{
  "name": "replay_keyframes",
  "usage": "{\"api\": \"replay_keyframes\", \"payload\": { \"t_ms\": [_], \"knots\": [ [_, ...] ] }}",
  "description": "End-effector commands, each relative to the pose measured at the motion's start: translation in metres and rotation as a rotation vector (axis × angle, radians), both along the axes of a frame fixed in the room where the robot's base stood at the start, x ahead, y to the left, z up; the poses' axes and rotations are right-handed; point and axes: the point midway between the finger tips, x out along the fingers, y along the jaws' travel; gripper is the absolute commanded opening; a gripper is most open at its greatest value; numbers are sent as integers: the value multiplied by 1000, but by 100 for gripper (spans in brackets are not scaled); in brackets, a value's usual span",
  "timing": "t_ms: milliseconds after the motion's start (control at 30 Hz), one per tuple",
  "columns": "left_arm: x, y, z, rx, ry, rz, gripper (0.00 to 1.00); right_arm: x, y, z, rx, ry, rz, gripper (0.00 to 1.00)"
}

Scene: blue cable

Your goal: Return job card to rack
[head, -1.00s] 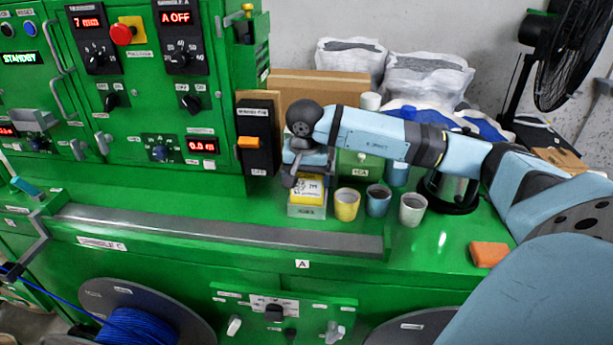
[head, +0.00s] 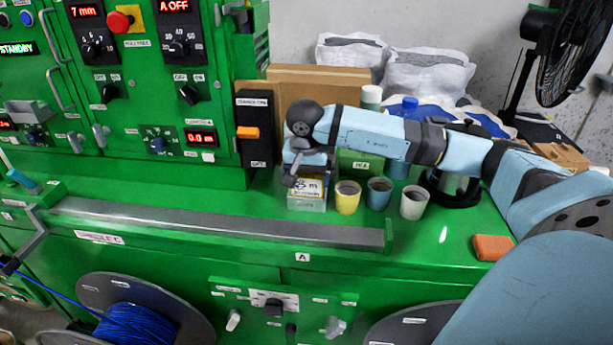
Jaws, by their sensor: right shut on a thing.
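The job card (head: 306,186) is yellow with a white printed label. It stands at the small grey rack (head: 306,205) on the green bench top, with its lower part behind or inside the rack's front. I cannot tell whether it touches the bottom. My right gripper (head: 306,170) is directly above the rack and shut on the card's upper part. Its fingers partly hide the card's top edge. My left gripper is not in view.
Yellow (head: 347,199), blue (head: 379,195) and grey (head: 413,203) cups stand close to the right of the rack. A black switch box (head: 257,130) is at its left. An orange block (head: 491,248) lies near the front right. The front bench strip is clear.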

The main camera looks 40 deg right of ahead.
Motion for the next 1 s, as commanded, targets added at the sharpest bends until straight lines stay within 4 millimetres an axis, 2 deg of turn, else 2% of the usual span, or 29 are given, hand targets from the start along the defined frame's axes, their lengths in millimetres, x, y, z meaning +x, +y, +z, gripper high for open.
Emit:
{"api": "replay_keyframes", "payload": {
  "t_ms": [1000],
  "knots": [
    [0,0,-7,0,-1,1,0,0,0,-7,0,0,0,64]
  ]
}}
